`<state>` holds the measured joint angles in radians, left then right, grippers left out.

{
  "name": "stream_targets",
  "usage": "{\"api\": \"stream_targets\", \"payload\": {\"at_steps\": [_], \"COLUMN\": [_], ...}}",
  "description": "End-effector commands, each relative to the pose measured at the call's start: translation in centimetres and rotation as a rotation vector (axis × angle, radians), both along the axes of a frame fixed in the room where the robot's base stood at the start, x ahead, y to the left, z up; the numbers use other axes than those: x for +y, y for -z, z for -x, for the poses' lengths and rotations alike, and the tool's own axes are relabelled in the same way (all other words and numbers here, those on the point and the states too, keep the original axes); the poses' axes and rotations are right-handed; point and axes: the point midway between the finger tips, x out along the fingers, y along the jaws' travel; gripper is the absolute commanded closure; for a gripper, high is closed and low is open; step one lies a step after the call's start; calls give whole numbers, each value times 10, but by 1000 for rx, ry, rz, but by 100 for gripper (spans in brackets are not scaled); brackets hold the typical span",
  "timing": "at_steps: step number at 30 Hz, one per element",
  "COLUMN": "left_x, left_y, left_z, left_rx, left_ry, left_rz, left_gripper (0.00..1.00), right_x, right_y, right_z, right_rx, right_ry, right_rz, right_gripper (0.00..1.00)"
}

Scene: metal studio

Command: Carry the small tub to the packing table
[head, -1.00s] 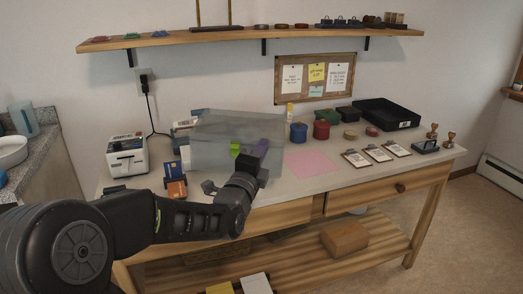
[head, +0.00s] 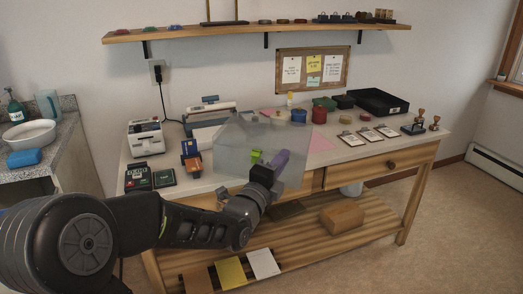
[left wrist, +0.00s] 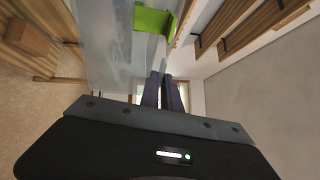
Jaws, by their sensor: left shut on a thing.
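My left gripper (head: 270,169), with purple fingers, is shut on the small tub (head: 238,143), a see-through grey-blue box. The tub is tilted in the head view, in front of the table; I cannot tell whether it touches it. A green piece (head: 256,156) shows at the tub by the fingers. In the left wrist view the tub wall (left wrist: 110,50), the green piece (left wrist: 155,20) and the fingers (left wrist: 164,92) show close up. The wooden table (head: 345,175) with a pale top stands behind; whether it is the packing table is not marked. My right gripper is not in view.
The table top holds a white label machine (head: 146,138), a pink sheet (head: 321,143), clipboards (head: 368,136), pots and a black tray (head: 378,102). A shelf (head: 240,32) hangs above. A box (head: 342,217) sits on the lower shelf. A basin (head: 28,134) stands left.

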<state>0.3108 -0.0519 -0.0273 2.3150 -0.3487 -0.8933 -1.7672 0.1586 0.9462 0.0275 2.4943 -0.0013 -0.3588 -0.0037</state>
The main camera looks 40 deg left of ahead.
Motion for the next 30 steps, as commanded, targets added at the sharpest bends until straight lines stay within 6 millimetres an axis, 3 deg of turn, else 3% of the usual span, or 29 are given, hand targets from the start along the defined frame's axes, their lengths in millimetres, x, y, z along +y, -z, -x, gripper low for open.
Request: {"api": "stream_targets", "payload": {"at_steps": [5,12,15,19,30], "left_x": [-49,-128,-152,-164,-165], "left_y": [26,78,95,104,104], "left_z": [-8,-9,-6,-4,-4], "left_rx": [1,3,1,-4,-6], "left_ry": [129,333,389,419,420], "left_rz": [-6,5,10,11,10], "left_gripper": [100,100,100,100,100], "right_x": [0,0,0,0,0], "right_y": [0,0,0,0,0], "right_z": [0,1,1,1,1], "right_rx": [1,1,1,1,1], "right_ry": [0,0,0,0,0], "right_rz": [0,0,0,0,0], "right_gripper": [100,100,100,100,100]}}
